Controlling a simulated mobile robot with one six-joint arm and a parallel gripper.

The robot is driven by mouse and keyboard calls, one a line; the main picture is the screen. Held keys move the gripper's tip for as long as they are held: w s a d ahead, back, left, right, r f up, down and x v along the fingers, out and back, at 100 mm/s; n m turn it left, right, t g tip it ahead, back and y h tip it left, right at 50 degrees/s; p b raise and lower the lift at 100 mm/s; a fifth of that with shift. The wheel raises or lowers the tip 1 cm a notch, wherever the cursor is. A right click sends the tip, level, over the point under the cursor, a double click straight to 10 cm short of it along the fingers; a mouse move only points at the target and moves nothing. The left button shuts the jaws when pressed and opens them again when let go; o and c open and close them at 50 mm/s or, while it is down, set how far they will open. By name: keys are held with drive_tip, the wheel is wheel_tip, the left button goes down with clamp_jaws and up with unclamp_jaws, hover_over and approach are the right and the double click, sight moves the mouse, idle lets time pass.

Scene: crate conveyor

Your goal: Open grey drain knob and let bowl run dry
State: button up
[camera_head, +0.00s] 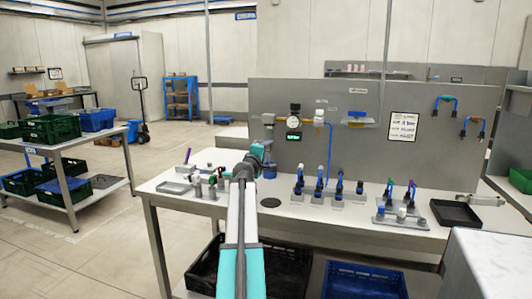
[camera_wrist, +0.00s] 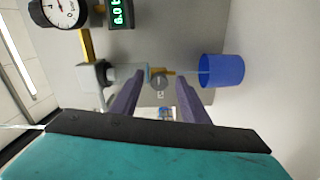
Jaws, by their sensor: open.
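In the wrist view a small round grey knob (camera_wrist: 159,82) sits under a clear, bluish bowl (camera_wrist: 127,72), with a short yellow piece (camera_wrist: 168,72) beside it. My gripper (camera_wrist: 161,77) is open, with one dark finger on each side of the knob; contact cannot be told. A blue cup (camera_wrist: 222,70) has its mouth toward the knob, and a thin pale line runs between the yellow piece and the cup. In the head view my gripper (camera_head: 262,149) is at the panel's left end, hiding the knob, with the blue cup (camera_head: 270,171) just below.
A round gauge (camera_head: 293,122) and a green-lit display (camera_head: 293,137) are on the grey panel (camera_head: 345,160). Several upright fittings with blue parts (camera_head: 339,185) stand on the bench to the right. A grey tray (camera_head: 173,187) and small fittings (camera_head: 212,188) lie left of my arm.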

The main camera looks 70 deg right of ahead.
drive_tip(key=shift+a, duration=0.1)
drive_tip(key=shift+s+a, duration=0.2)
drive_tip(key=shift+a, duration=3.15)
drive_tip(key=shift+s+a, duration=0.15)
drive_tip(key=shift+a, duration=3.35)
drive_tip(key=shift+r+p, duration=0.15)
drive_tip(key=shift+p, duration=0.15)
